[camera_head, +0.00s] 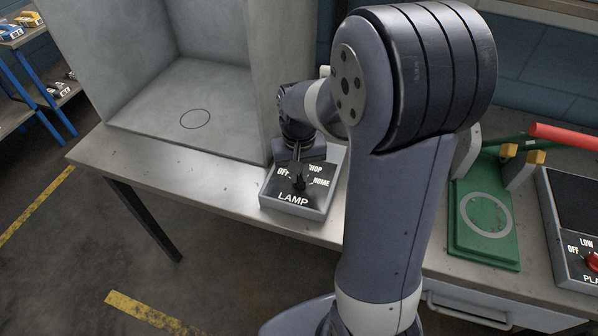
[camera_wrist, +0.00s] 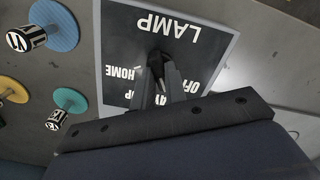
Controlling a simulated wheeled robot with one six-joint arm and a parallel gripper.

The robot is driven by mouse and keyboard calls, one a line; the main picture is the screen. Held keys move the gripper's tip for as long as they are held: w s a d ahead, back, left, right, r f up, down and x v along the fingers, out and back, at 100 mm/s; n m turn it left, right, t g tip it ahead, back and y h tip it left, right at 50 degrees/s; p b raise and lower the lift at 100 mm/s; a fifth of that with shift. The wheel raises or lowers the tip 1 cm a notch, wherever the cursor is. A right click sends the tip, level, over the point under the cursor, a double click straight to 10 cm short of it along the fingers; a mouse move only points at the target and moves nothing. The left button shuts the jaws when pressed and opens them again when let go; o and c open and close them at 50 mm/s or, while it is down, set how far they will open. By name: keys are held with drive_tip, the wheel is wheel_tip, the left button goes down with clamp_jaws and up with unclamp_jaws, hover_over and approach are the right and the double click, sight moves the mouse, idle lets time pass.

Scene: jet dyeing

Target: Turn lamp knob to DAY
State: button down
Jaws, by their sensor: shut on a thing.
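The lamp panel (camera_head: 275,196) is a dark plate in a grey box on the bench, lettered LAMP, OFF and HOME, with another word partly hidden. My gripper (camera_head: 299,180) reaches down onto its middle and is shut on the small dark lamp knob. In the wrist view the panel (camera_wrist: 120,35) appears upside down. There the fingers (camera_wrist: 158,78) close around the black knob (camera_wrist: 154,57), and part of the lettering, including the DAY mark, is partly covered. I cannot tell which mark the knob points at.
A grey open booth (camera_head: 150,125) stands behind and left of the panel. A green base with a pale ring (camera_head: 486,240) and a second panel with a red knob (camera_head: 592,261) are on the right. Coloured discs (camera_wrist: 58,25) with striped pieces show in the wrist view.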

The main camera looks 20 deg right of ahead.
sight(299, 177)
drive_tip(key=shift+m, duration=0.6)
drive_tip(key=c, duration=1.4)
unclamp_jaws()
drive_tip(key=shift+c, duration=0.2)
wheel_tip(299, 177, up, 11)
drive_tip(key=shift+f, duration=0.1)
